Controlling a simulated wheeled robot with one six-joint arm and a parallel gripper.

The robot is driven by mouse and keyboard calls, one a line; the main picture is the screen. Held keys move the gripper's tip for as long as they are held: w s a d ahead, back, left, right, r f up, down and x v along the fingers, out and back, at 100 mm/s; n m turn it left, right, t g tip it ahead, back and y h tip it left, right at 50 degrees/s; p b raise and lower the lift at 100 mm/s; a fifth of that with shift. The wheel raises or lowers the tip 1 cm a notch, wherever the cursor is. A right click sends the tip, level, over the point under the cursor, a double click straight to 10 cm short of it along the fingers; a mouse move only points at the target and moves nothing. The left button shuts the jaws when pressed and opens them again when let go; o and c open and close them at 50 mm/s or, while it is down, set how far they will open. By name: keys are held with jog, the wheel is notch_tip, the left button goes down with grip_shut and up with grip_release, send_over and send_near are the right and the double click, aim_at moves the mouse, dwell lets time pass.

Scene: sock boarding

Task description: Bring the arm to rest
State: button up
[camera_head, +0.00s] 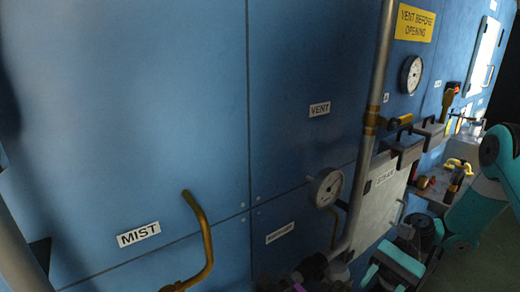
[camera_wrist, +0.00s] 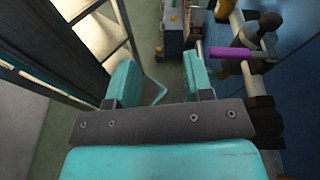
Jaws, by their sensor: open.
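My gripper (camera_wrist: 161,78) is teal, with its two fingers apart and nothing held between them in the wrist view. In the head view my gripper (camera_head: 386,268) shows at the lower right, in front of the blue machine panel (camera_head: 150,110). My teal arm comes in from the right edge there. In the wrist view, a purple handle (camera_wrist: 232,53) on a dark valve body is just right of the right finger, apparently beyond it. I cannot tell the exact gap.
A vertical pipe (camera_head: 376,80) with a brass fitting runs down the panel. A bent brass handle (camera_head: 205,240) sticks out near the MIST label (camera_head: 138,234). Gauges (camera_head: 326,187) and valves crowd the right. Floor shows between the fingers in the wrist view.

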jog(key=s+a+r+n+t+h+b, duration=0.6)
jog(key=s+a+r+n, duration=0.1)
jog(key=a+r+n, duration=0.25)
jog(key=s+r+n+t+h+b, duration=0.1)
jog(key=s+n+t+b, duration=0.1)
jog(key=s+n, duration=0.4)
jog(key=shift+s+d+t+b, duration=0.25)
jog(key=shift+d+t, duration=0.2)
jog(key=shift+t, duration=0.25)
jog(key=shift+r, duration=0.15)
jog(key=shift+c, duration=0.4)
dwell(1.6)
